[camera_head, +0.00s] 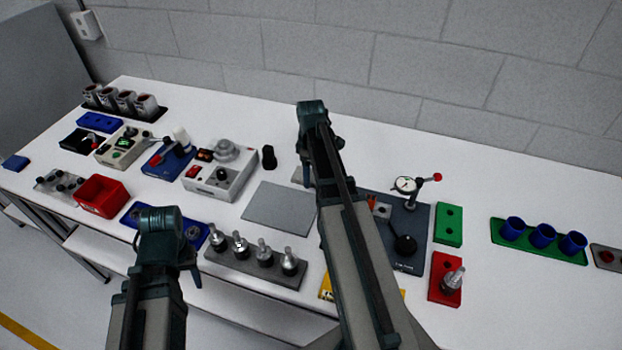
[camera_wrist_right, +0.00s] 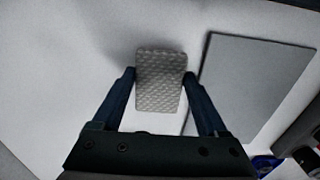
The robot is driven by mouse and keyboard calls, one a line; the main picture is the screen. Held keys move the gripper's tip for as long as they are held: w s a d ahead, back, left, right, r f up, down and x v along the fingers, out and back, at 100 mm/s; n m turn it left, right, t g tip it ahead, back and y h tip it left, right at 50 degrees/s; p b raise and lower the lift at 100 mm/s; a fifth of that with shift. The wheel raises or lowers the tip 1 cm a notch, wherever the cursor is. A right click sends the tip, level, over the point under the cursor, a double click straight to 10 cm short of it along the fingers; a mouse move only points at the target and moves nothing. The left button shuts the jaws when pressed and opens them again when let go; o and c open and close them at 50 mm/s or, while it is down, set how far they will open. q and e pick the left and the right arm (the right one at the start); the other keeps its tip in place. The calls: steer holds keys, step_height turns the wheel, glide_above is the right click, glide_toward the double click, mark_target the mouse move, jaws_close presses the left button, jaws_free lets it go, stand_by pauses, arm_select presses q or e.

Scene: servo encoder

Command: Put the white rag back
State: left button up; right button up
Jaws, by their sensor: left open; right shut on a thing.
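The white rag (camera_wrist_right: 160,82) shows in the right wrist view as a small, light grey, dimpled rectangle. My right gripper (camera_wrist_right: 160,76) is shut on it, one finger at each side edge. I cannot tell whether the rag touches the table. In the head view a small grey edge of it (camera_head: 298,175) shows left of my right arm; the rest is hidden. A flat grey plate (camera_head: 278,208) lies just left of it, and it also shows in the right wrist view (camera_wrist_right: 252,85). My left gripper (camera_head: 168,250) is over the front left, its fingers mostly hidden.
A grey rack with several metal holders (camera_head: 255,264) stands in front of the plate. A dial gauge stand (camera_head: 405,188) is right of my right arm. A grey box (camera_head: 222,175) and a red bin (camera_head: 101,196) stand left. The table's back strip (camera_head: 240,115) is clear.

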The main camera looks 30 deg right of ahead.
steer(key=shift+f, duration=0.15)
steer(key=o, duration=1.1)
step_height(320, 180, up, 12)
steer(key=p, duration=1.2)
steer(key=shift+s, duration=0.1)
